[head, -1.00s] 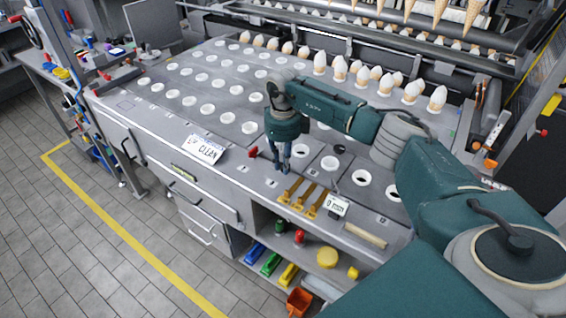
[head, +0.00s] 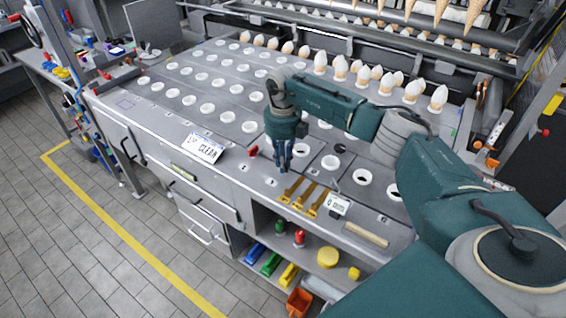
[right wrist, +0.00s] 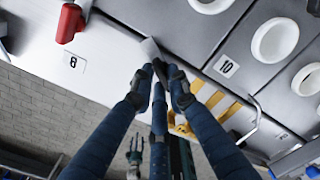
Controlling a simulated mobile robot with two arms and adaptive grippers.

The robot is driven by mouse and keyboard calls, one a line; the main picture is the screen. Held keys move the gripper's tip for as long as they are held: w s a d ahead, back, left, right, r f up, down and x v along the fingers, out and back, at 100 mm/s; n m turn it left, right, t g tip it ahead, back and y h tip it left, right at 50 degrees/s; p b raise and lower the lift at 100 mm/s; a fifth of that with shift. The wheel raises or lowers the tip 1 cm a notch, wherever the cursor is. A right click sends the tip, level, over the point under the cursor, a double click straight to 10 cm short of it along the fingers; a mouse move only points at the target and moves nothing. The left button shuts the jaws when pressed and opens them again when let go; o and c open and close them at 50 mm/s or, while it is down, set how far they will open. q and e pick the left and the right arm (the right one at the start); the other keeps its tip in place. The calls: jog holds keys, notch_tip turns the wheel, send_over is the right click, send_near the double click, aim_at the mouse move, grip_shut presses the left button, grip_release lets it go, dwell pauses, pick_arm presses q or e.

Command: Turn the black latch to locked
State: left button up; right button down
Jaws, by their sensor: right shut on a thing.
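My right gripper (head: 283,168) is at the front edge of the grey machine top, pointing down, its fingers close together. In the right wrist view my right gripper (right wrist: 162,74) is shut on a small dark piece, which I take to be the black latch (right wrist: 151,50); its greyish end shows just beyond the fingertips. The fingers hide most of it, so I cannot tell its exact angle. In the head view the latch is hidden behind the fingers.
A red latch (head: 252,152) lies left of my gripper, near a "CLEAN" sign (head: 205,149). Yellow-brown handles (head: 303,196) lie close on the right, with a small label sign (head: 338,206) beyond. White-rimmed holes (head: 330,162) and rows of cones are behind. An open shelf is below.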

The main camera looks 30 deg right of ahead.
jog(key=m, duration=0.5)
jog(key=shift+w+r+m, duration=0.1)
jog(key=shift+w+m, duration=0.1)
jog(key=shift+m, duration=0.1)
jog(key=m, duration=0.5)
jog(key=shift+d+p, duration=0.15)
jog(key=shift+p, duration=0.15)
jog(key=shift+w+m, duration=0.1)
jog(key=shift+m, duration=0.2)
jog(key=c, duration=1.7)
grip_release()
notch_tip(320, 180, up, 12)
